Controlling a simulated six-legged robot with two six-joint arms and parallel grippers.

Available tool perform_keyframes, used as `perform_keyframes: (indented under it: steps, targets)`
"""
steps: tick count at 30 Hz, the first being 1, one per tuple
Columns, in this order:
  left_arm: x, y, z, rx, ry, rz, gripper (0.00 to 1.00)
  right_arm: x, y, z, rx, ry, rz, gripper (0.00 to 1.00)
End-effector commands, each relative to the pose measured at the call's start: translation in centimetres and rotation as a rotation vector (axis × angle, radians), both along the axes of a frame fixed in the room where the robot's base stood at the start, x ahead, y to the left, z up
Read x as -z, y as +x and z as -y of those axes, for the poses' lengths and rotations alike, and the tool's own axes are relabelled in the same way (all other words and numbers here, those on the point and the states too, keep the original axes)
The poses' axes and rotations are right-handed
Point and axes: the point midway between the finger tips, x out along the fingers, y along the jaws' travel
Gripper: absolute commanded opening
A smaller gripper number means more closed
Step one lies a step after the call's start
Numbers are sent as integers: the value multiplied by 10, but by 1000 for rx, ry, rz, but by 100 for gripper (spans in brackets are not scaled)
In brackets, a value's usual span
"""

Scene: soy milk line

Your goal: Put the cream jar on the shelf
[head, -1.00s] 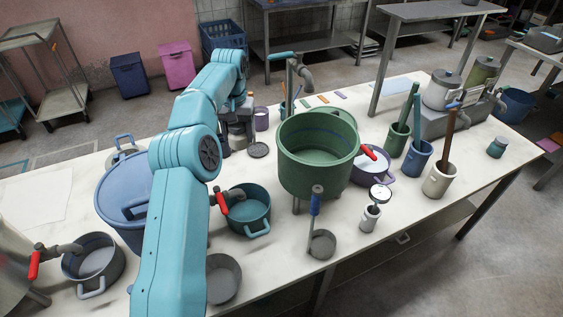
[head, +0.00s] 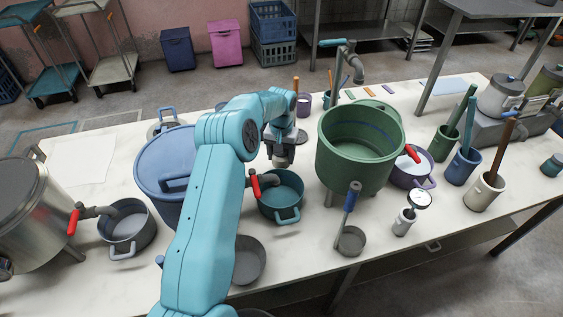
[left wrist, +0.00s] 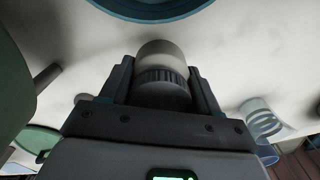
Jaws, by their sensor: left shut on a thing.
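The cream jar (left wrist: 162,72) is pale with a dark ribbed lid. It sits between the fingers of my left gripper (left wrist: 160,88) in the left wrist view. In the head view my left gripper (head: 282,158) points down, held above the table just behind the teal pot (head: 287,213); the jar is small and mostly hidden by it there. A raised grey metal shelf (head: 490,8) on legs stands at the back right of the table, partly cut off by the frame's top. My right gripper is out of view.
A large green vat (head: 350,165) stands right of my left gripper, with a tap and red handle near it. A blue lidded drum (head: 165,180) stands left. Utensil holders (head: 485,192) and a purple pot (head: 412,170) crowd the right. Bare tabletop shows at the back left.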

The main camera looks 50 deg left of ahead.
Motion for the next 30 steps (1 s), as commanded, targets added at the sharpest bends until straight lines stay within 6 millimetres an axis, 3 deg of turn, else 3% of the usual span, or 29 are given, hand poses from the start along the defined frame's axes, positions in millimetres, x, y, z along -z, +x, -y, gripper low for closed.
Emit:
perform_keyframes:
  steps: [8, 20, 21, 22, 30]
  targets:
    - [39, 1, -1, 1, -1, -3, 26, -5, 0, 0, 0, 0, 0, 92]
    - [46, 1, -1, 1, -1, -1, 26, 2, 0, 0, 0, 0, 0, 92]
    - [45, 1, -1, 1, -1, -1, 75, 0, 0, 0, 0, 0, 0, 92]
    - [45, 1, -1, 1, -1, -1, 84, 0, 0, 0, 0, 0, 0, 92]
    - [44, 1, -1, 1, -1, -1, 87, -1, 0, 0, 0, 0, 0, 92]
